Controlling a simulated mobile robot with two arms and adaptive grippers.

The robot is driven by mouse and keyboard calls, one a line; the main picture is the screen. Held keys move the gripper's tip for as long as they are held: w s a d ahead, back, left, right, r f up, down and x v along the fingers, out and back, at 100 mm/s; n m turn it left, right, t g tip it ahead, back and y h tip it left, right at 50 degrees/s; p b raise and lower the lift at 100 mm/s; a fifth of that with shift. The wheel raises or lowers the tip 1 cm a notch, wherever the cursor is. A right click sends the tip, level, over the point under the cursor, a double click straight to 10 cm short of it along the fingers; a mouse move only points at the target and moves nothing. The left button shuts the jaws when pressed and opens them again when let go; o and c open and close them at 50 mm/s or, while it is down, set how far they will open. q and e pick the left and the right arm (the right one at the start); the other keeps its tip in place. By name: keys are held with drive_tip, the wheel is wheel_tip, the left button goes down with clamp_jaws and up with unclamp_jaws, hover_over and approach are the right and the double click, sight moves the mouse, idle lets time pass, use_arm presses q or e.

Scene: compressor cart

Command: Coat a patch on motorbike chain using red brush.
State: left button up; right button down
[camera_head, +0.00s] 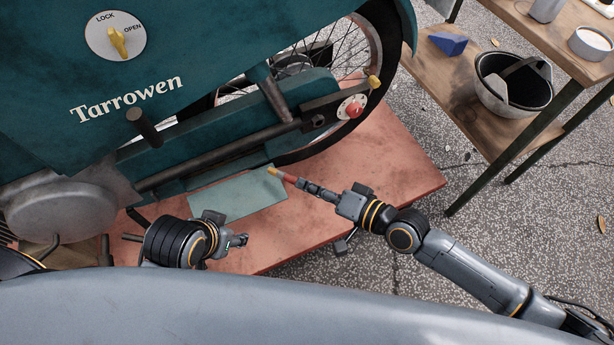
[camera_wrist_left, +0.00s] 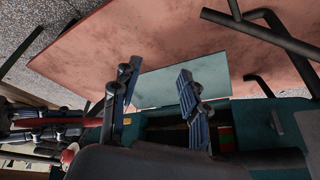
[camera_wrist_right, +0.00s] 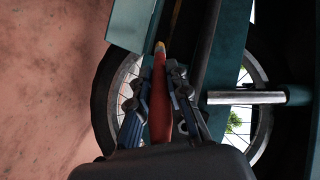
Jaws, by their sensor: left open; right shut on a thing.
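The teal motorbike (camera_head: 200,100) stands on a red platform. The red brush (camera_head: 288,178), with its yellowish tip, is held in my right gripper (camera_head: 306,186). The brush also shows in the right wrist view (camera_wrist_right: 160,100), pointing away between the shut fingers (camera_wrist_right: 158,100). Its tip is near the light teal panel (camera_head: 236,194) below the bike's chain guard (camera_head: 215,150); contact cannot be told. My left gripper (camera_head: 240,240) is open and empty left of the brush; its spread fingers also show in the left wrist view (camera_wrist_left: 160,100). The chain is not clearly visible; a dark opening (camera_wrist_left: 165,134) shows beside the panel.
A yellow lever (camera_head: 117,42) sits on a LOCK/OPEN dial. A red dial (camera_head: 353,109) is near the rear wheel. A wooden workbench (camera_head: 540,30) with a bucket (camera_head: 510,88) on its lower shelf stands right. The red platform (camera_head: 400,175) has bare room.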

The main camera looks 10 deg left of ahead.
sight(276, 173)
use_arm(q)
drive_tip(key=shift+s, duration=0.15)
use_arm(e)
drive_tip(key=shift+s+d, duration=0.1)
drive_tip(key=shift+s, duration=0.05)
use_arm(q)
drive_tip(key=shift+s+a+f+g, duration=0.1)
drive_tip(key=shift+s+a+g, duration=0.1)
drive_tip(key=shift+s, duration=0.2)
drive_tip(key=shift+s+a+g, duration=0.1)
drive_tip(key=shift+s+g, duration=0.1)
drive_tip(key=shift+s, duration=0.2)
use_arm(e)
drive_tip(key=shift+s+d, duration=0.4)
drive_tip(key=shift+s, duration=0.2)
drive_tip(key=shift+s+d, duration=0.35)
drive_tip(key=shift+s, duration=0.2)
